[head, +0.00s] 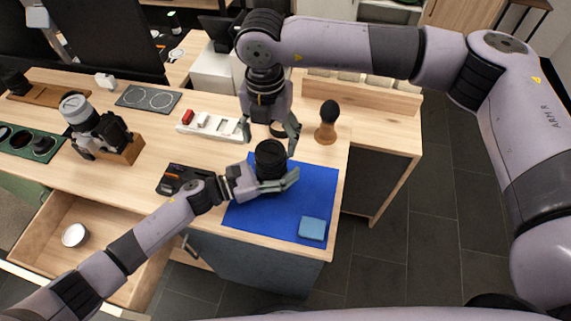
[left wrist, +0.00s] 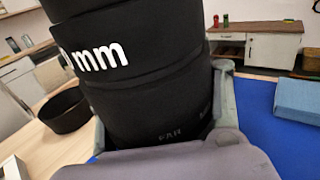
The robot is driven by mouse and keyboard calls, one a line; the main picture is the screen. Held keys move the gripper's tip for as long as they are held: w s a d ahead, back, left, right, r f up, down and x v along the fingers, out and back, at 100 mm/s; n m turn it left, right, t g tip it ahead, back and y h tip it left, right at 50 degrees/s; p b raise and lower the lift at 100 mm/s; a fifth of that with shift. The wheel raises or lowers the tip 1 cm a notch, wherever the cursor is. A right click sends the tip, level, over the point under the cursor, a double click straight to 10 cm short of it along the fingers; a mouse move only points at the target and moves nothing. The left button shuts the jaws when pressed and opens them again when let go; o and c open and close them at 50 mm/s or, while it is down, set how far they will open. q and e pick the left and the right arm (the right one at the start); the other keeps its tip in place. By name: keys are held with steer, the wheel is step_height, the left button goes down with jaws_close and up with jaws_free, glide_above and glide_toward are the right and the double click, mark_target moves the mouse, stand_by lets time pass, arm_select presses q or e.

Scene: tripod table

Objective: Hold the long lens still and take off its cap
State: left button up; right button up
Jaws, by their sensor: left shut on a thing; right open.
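The long lens (head: 270,160) is black and stands about upright at the far left corner of the blue mat (head: 262,214). My left gripper (head: 277,182) is shut around its lower part. The left wrist view shows the black barrel (left wrist: 140,75) with white "mm" lettering between the fingers. My right gripper (head: 268,144) is open above and just behind the lens top, its fingers pointing down on either side. I cannot tell whether they touch it. The lens's top face looks dark, and I cannot make out the cap on it.
A black round cup-like piece (left wrist: 66,110) sits on bare wood beside the mat. A blue cloth (head: 312,229) lies on the mat. An open drawer (head: 92,243) is at the left.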

steer(key=shift+f, duration=1.3)
steer(key=shift+c, duration=0.4)
steer(key=c, duration=1.1)
steer(key=shift+r, duration=0.7)
steer(key=shift+r, duration=2.4)
arm_select(q)
steer(key=o, duration=1.9)
steer(key=shift+o, duration=0.2)
